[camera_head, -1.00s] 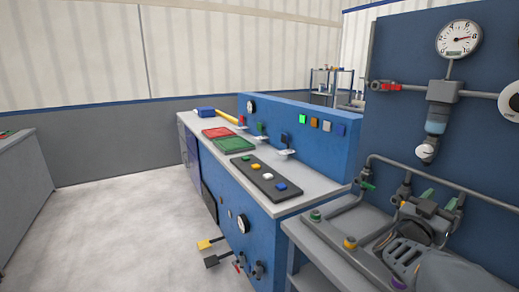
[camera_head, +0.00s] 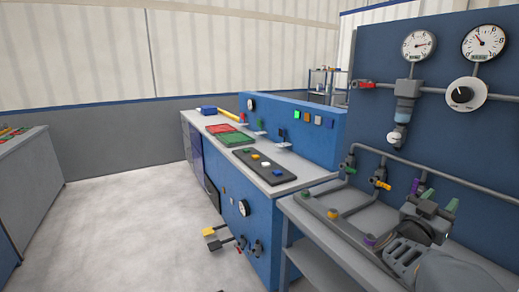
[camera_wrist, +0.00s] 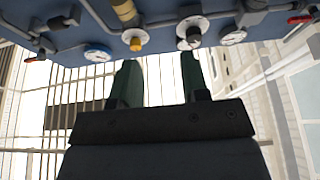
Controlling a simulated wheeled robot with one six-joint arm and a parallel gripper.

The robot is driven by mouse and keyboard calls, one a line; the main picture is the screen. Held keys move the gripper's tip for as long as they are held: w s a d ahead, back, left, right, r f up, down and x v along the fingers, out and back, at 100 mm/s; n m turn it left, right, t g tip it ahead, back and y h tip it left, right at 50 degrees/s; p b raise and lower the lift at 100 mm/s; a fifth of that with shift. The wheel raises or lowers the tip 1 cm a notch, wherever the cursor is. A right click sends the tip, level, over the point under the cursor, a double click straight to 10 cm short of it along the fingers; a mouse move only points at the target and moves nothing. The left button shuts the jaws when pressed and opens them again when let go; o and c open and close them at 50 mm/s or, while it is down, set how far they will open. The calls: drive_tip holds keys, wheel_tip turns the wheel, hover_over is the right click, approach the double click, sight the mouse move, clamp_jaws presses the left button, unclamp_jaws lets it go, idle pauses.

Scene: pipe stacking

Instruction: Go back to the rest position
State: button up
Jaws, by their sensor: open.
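My gripper (camera_head: 440,198) is at the lower right of the head view, in front of the blue wall panel (camera_head: 380,110) and above the grey bench. Its two dark green fingers point up and stand apart. In the wrist view my gripper (camera_wrist: 160,62) is open, with nothing between the fingers. The panel, seen along the top of the wrist view, lies beyond the fingertips. I cannot tell how close they are to it.
The panel carries gauges (camera_head: 483,43), a white dial (camera_head: 466,94) and a grey pipe with coloured valves (camera_head: 382,184). A blue console (camera_head: 295,125) with buttons and trays stands left of it. Floor (camera_head: 125,220) at the left is clear, beside another bench (camera_head: 32,180).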

drive_tip(key=w+a+f+n+t+y, duration=0.3)
drive_tip(key=w+f+n+y, duration=0.15)
drive_tip(key=f+y, duration=0.35)
drive_tip(key=a+f+n+g+y+p, duration=0.2)
drive_tip(key=a+f+y+p, duration=0.15)
drive_tip(key=a+y, duration=0.45)
drive_tip(key=s+a+f+n+g+y+p, duration=0.1)
drive_tip(key=s+a+n+g+y+p, duration=0.3)
drive_tip(key=s+a, duration=0.55)
drive_tip(key=s+a+r+n+g+p, duration=0.2)
drive_tip(key=s+a+r+g+p, duration=0.1)
drive_tip(key=s+a+r+p, duration=0.2)
wheel_tip(320, 180, up, 3)
drive_tip(key=shift+s+a+r+g+p, duration=0.15)
drive_tip(key=shift+s+a+g+p, duration=0.2)
drive_tip(key=shift+a+p, duration=0.75)
